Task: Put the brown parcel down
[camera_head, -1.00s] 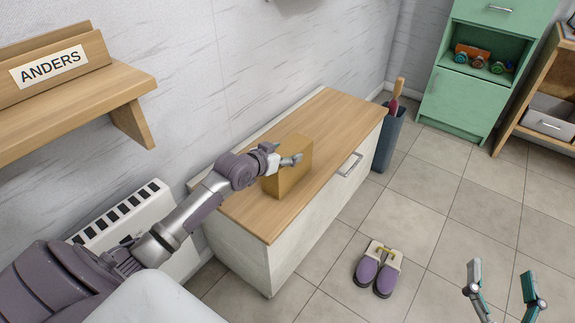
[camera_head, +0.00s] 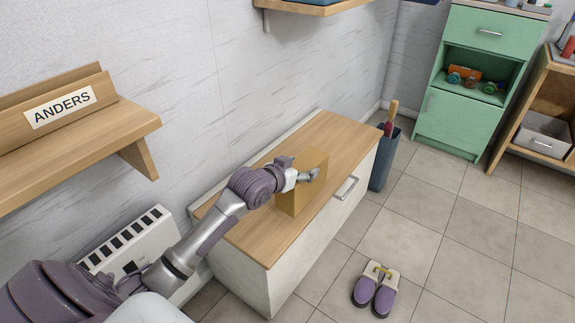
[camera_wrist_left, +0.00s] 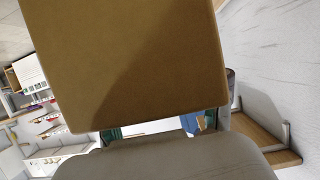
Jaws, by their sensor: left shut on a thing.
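The brown parcel (camera_head: 306,199) is a plain upright box over the wooden top of the bench (camera_head: 262,228) in the head view. I cannot tell whether its base touches the wood. My left gripper (camera_head: 309,175) reaches in from the left and is shut on the parcel near its upper part. In the left wrist view the parcel (camera_wrist_left: 125,60) fills the upper middle and hides much behind it. My right gripper is out of view.
A wall shelf (camera_head: 85,150) labelled ANDERS is at left, above a radiator (camera_head: 125,240). A dark bin (camera_head: 386,160) stands beyond the bench. Purple slippers (camera_head: 375,292) lie on the floor. The bench top is otherwise clear. A green cabinet (camera_head: 459,122) stands at back right.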

